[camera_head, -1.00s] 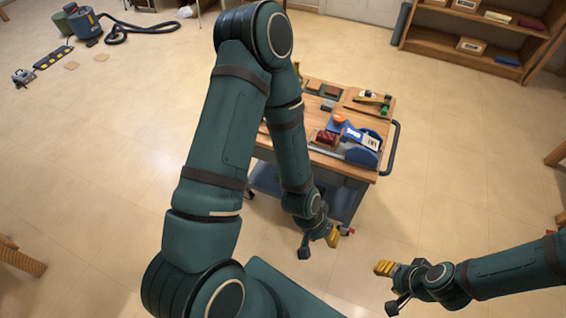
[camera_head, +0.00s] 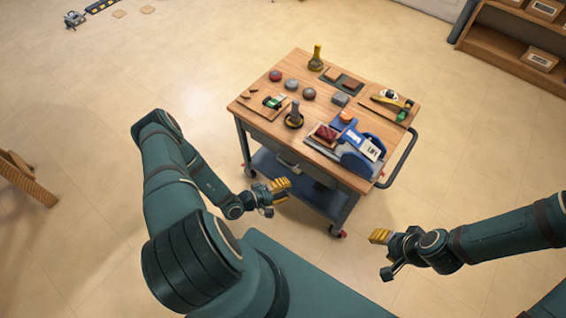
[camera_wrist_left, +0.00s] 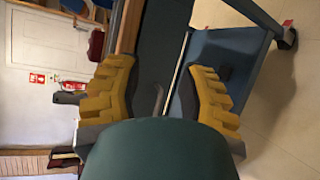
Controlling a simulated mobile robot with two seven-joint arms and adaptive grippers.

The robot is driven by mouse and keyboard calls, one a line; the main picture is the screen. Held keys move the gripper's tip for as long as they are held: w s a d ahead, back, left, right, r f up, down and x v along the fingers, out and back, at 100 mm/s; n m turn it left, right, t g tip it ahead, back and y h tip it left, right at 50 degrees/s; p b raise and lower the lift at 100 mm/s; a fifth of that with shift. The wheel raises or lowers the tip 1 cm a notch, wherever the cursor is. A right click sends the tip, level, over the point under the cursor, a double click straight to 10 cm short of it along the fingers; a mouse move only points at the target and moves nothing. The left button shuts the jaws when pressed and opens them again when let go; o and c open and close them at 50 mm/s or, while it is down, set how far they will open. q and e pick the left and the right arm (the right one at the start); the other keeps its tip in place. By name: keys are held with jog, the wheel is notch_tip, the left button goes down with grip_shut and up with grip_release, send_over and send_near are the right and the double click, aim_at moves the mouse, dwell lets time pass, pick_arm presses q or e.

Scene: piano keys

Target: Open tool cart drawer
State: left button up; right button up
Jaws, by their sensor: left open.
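The tool cart has a wooden top (camera_head: 258,117) and a dark grey body, and stands in the middle of the head view. Its drawer (camera_head: 268,146) is on the side facing me, under the top, and looks shut. A light handle (camera_head: 287,163) shows on that front, partly unclear. My left gripper (camera_head: 284,188) is in front of the cart, below drawer height in the picture. In the left wrist view its yellow fingers (camera_wrist_left: 160,95) are spread with nothing between them, facing the cart front. My right gripper (camera_head: 374,237) is right of the cart and apart from it; its jaw state is unclear.
The cart top carries several items, including a blue tool (camera_head: 361,160), a red block (camera_head: 326,133) and round stones. A blue lower shelf (camera_head: 300,190) and a side push bar (camera_head: 403,157) belong to the cart. A shelf unit (camera_head: 515,48) stands at the back right.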

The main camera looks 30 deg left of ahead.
aim_at(283, 162)
pick_arm(q)
jog(key=a+f+n+t+y, duration=0.35)
jog(key=a+y, duration=0.35)
jog(key=a, duration=0.3)
jog(key=shift+m+g, duration=0.35)
jog(key=shift+m, duration=0.1)
jog(key=b+x, duration=0.1)
jog(key=x, duration=0.3)
jog(key=b+x, duration=0.1)
jog(key=x, duration=0.3)
jog(key=b+x, duration=0.1)
jog(key=x, duration=0.3)
jog(key=shift+w+d+f+b, duration=0.2)
jog(key=shift+w+d+b, duration=0.1)
jog(key=shift+d, duration=0.05)
jog(key=shift+c, duration=0.4)
grip_shut()
